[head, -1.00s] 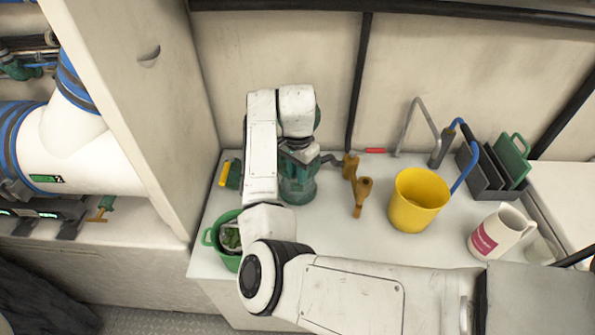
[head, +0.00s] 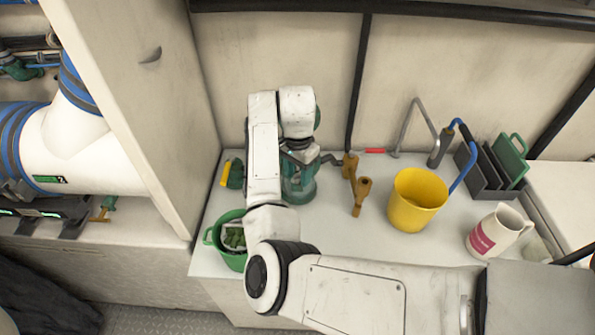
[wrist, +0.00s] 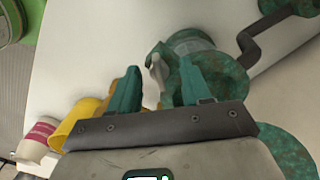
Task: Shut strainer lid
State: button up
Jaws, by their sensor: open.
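The strainer (head: 299,188) stands on the white bench, with a clear teal-tinted bowl and green mottled fittings. My arm hides much of its top in the head view. In the wrist view, its round body (wrist: 190,44) is just beyond my gripper (wrist: 158,88). A round green mottled part (wrist: 290,150), which looks like the raised lid, is at the lower right; only its edge (head: 318,117) shows beside my arm in the head view. My gripper's teal fingers are open. A small pale grey piece (wrist: 157,72) shows between them; I cannot tell whether they touch it.
A green basket (head: 210,238) is at the bench's front left. A dark rack (head: 478,180) is farther right. A locker wall (head: 140,110) rises at left.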

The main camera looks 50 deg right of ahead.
aim_at(298, 174)
notch_tip(298, 174, up, 11)
jog(key=shift+f+p, duration=0.15)
jog(key=shift+p, duration=0.15)
dwell(0.8)
jog(key=s+d+f+n+h, duration=0.35)
jog(key=s+f+n, duration=0.35)
jog(key=s+f, duration=0.25)
jog(key=s+a+f+n+y, duration=0.1)
jog(key=s+a+f+n, duration=0.2)
jog(key=s+a, duration=0.2)
jog(key=s+a+f+n+y, duration=0.1)
jog(key=s+a+f+n, duration=0.2)
jog(key=s+a, duration=0.3)
jog(key=s+a+f+n+t+y, duration=0.1)
jog(key=s+a+f+n, duration=0.2)
jog(key=a, duration=0.4)
jog(key=s+n, duration=0.1)
jog(key=s, duration=0.1)
jog(key=shift+s+a+n, duration=0.35)
jog(key=shift+s+n, duration=0.05)
jog(key=shift+c, duration=0.3)
